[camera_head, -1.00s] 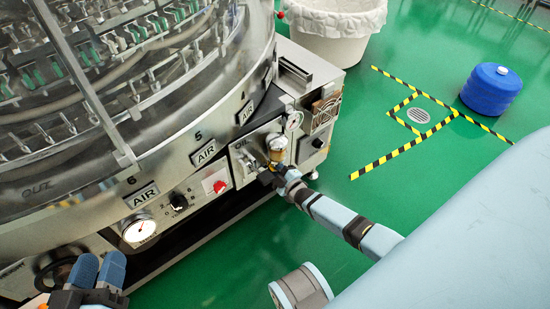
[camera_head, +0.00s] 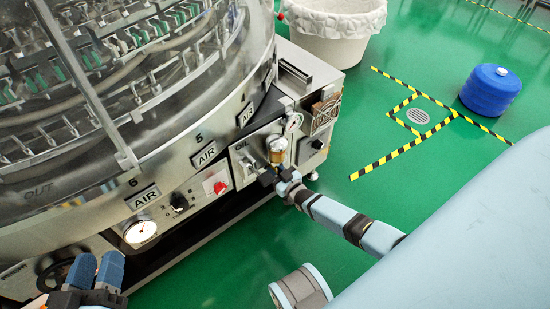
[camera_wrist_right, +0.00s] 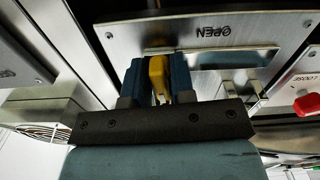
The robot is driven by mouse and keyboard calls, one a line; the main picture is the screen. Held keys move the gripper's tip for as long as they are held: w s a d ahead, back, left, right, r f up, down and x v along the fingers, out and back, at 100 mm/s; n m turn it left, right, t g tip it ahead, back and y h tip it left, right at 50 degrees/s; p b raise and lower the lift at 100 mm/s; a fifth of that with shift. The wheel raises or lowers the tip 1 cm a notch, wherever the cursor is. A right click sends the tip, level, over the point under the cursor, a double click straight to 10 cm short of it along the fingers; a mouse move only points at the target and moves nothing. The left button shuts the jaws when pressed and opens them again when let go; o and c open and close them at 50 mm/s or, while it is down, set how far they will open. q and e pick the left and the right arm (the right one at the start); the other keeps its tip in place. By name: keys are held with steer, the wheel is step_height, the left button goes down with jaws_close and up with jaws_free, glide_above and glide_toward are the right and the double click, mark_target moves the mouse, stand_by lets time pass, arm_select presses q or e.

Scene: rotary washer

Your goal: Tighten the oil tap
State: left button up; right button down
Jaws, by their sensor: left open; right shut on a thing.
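The oil tap's yellow handle (camera_wrist_right: 158,76) shows in the right wrist view, in front of a metal plate lettered OPEN, which appears upside down. My right gripper (camera_wrist_right: 158,82) has its two blue fingers shut on this handle, one on each side. In the head view my right gripper (camera_head: 277,178) is at the washer's OIL panel (camera_head: 244,158), just below a small amber-and-metal unit (camera_head: 277,149). The tap handle is hidden there by the gripper. My left gripper (camera_head: 96,270) is open and empty at the lower left, in front of the washer.
The rotary washer (camera_head: 120,110) fills the left side. A red knob (camera_head: 219,187), a black knob (camera_head: 179,201) and a round gauge (camera_head: 140,230) are on its front. A white bin (camera_head: 330,38) and blue jug (camera_head: 490,90) stand behind on the green floor.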

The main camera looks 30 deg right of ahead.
arm_select(q)
steer(key=shift+d+r, duration=0.1)
arm_select(e)
steer(key=shift+m, duration=0.7)
steer(key=c, duration=1.2)
jaws_free()
steer(key=shift+o, duration=0.2)
steer(key=shift+s, duration=0.15)
arm_select(q)
step_height(320, 180, up, 6)
steer(key=t+p, duration=0.2)
steer(key=p, duration=0.2)
steer(key=shift+a+r+n+t, duration=0.15)
steer(key=shift+a+n+t, duration=0.15)
steer(key=shift+a+n, duration=0.1)
arm_select(e)
steer(key=s+d, duration=0.1)
steer(key=s, duration=1.2)
steer(key=shift+s, duration=0.3)
arm_select(q)
steer(key=shift+s, duration=0.15)
